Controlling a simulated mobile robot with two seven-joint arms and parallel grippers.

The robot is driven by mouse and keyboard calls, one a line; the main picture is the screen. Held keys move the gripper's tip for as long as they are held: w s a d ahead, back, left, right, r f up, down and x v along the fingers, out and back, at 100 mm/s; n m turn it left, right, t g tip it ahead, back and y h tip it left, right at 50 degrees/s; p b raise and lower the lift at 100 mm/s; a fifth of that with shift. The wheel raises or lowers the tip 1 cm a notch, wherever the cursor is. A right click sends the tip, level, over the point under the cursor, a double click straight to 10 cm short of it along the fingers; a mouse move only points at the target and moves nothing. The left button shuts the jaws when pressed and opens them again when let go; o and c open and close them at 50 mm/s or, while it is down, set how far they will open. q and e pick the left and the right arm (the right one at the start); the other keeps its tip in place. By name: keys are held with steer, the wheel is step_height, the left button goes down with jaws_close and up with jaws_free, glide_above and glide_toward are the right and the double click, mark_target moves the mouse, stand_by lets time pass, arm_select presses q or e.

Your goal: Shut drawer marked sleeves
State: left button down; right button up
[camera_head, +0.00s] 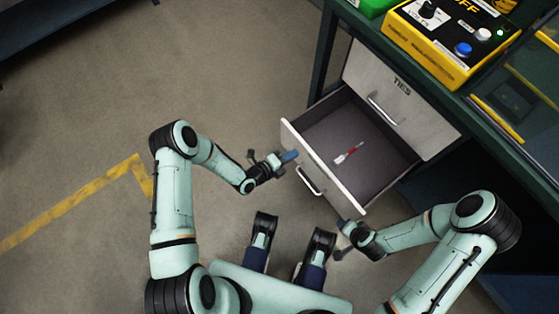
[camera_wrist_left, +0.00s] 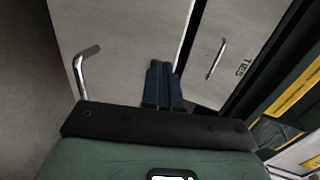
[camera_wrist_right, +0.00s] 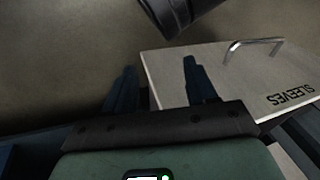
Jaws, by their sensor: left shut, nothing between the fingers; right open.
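The sleeves drawer (camera_head: 372,185) is pulled out below the drawer marked TIES, its grey inside open to view. Its pale front carries a bar handle (camera_head: 309,180); the SLEEVES lettering (camera_wrist_right: 290,92) shows in the right wrist view. My left gripper (camera_head: 290,157) is shut and empty, at the front's left part; its fingers (camera_wrist_left: 162,84) overlap the front panel in the left wrist view. My right gripper (camera_head: 342,225) is open near the front's right end. One of its fingers (camera_wrist_right: 157,85) overlaps the panel, the other shows over floor. Contact cannot be told for either.
A small red and white tool (camera_head: 349,153) lies in the drawer. The TIES drawer (camera_head: 395,95) above is closed. A yellow control box (camera_head: 440,45) stands on the green-edged bench. The floor (camera_head: 90,110) to the left is clear, with a yellow line.

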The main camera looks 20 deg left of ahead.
arm_select(q)
steer(key=shift+w+d, duration=0.4)
steer(key=shift+w, duration=0.15)
steer(key=shift+w+d, duration=0.35)
steer(key=shift+w, duration=0.15)
